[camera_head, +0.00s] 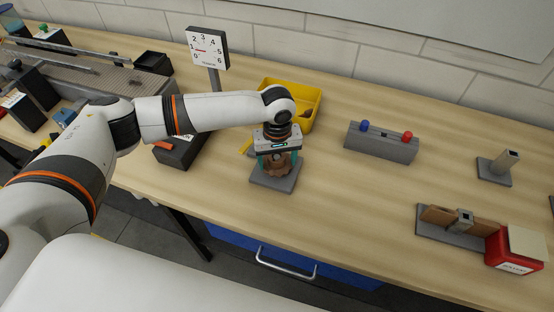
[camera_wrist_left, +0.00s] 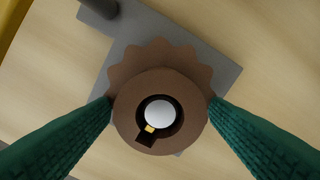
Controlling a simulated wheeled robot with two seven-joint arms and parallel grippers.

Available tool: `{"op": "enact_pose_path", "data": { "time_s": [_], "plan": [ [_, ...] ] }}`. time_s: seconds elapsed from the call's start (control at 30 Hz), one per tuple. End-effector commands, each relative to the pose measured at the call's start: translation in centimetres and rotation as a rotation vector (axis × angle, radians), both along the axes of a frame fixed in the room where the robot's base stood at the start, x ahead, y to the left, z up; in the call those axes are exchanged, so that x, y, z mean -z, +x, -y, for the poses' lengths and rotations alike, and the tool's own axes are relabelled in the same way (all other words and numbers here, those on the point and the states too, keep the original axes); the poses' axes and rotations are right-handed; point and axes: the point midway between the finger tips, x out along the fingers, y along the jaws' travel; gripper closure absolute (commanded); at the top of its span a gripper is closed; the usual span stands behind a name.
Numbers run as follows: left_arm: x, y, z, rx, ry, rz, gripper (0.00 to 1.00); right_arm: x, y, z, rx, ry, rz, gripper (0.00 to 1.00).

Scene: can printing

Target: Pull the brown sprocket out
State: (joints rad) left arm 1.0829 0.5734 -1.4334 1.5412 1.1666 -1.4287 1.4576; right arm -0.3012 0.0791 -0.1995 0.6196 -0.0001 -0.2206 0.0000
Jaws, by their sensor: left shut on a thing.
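The brown sprocket (camera_wrist_left: 160,70) is toothed, with a raised round hub and a keyed hole. A pale round shaft end (camera_wrist_left: 158,114) shows inside the hole, with a small yellow key (camera_wrist_left: 150,129) beside it. The sprocket sits over a grey base plate (camera_head: 271,180). My left gripper (camera_head: 277,163) comes down from above, its green fingers shut on the hub from two sides. In the left wrist view the fingers (camera_wrist_left: 160,108) touch the hub's left and right. The head view shows the sprocket (camera_head: 279,168) partly hidden by the fingers. My right gripper is not seen.
A yellow bin (camera_head: 303,113) stands behind my left gripper. A grey block with blue and red knobs (camera_head: 381,143) is to the right. A dial sign (camera_head: 208,48) and a dark box (camera_head: 181,147) are to the left. Table room in front and right of the plate is clear.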

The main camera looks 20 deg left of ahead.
Motion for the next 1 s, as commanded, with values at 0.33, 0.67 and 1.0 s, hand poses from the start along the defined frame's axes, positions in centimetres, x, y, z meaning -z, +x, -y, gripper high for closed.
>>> {"op": "enact_pose_path", "data": {
  "time_s": [0.33, 0.67, 1.0],
  "plan": [
    [-6.4, 0.1, 0.0, -0.001, -0.003, 0.005, 0.55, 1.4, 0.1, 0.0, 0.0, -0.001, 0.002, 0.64],
    [-10.2, 0.1, 0.0, 0.0, 0.0, 0.001, 0.55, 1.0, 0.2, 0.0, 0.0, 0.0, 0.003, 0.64],
    [-11.4, 0.0, 0.0, -0.001, -0.001, 0.0, 0.55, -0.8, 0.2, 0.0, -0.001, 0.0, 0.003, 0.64]
  ]
}}
